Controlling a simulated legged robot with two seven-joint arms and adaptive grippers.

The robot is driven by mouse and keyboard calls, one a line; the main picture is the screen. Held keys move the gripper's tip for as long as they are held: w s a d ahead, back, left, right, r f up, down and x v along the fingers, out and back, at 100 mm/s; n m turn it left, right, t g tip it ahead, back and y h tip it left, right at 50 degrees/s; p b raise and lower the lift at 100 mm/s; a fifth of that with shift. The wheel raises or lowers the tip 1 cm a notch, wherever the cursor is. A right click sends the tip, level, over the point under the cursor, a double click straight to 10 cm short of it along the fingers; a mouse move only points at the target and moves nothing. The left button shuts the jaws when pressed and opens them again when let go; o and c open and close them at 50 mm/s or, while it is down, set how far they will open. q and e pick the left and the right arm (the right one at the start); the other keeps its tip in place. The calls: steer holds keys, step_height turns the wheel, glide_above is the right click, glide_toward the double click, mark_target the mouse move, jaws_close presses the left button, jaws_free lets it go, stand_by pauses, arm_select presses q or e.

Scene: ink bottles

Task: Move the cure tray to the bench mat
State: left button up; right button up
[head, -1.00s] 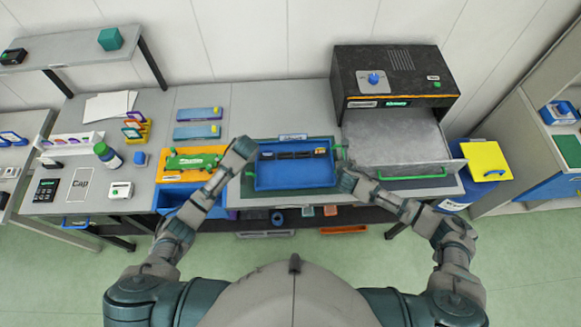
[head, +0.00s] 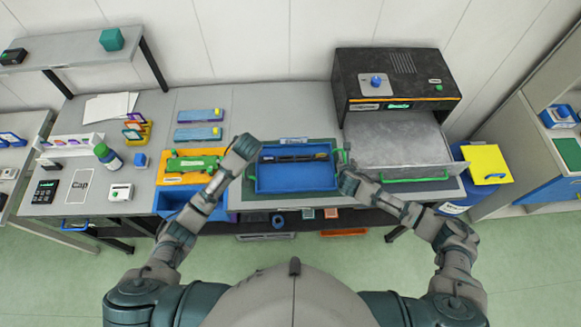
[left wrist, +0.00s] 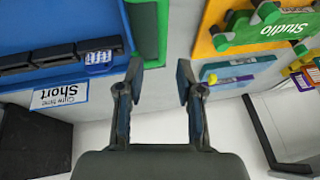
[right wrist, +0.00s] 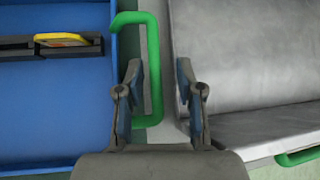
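The cure tray (head: 295,181) is a blue shallow tray with green side handles, holding a dark strip of small items. It lies over the dark green bench mat (head: 248,193); I cannot tell whether it rests fully on it. My left gripper (head: 247,149) is at the tray's left handle; in the left wrist view its fingers (left wrist: 160,70) are apart, with the green handle (left wrist: 161,30) just ahead between them. My right gripper (head: 346,173) is at the right handle; in the right wrist view its fingers (right wrist: 160,75) are apart, one on each side of the handle (right wrist: 153,70).
A black oven (head: 395,85) with a grey shelf (head: 395,140) stands right of the tray. An orange tray (head: 180,175) with a green Studio piece (head: 192,164) is on the left. A "Cure time Short" card (left wrist: 60,93) sits behind the tray. Open bench lies behind.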

steer(key=shift+s+d+r, duration=0.15)
steer(key=v, duration=0.6)
steer(key=shift+r, duration=0.1)
steer(key=shift+s+a+r, duration=0.2)
steer(key=shift+s+r, duration=0.25)
steer(key=shift+s, duration=0.05)
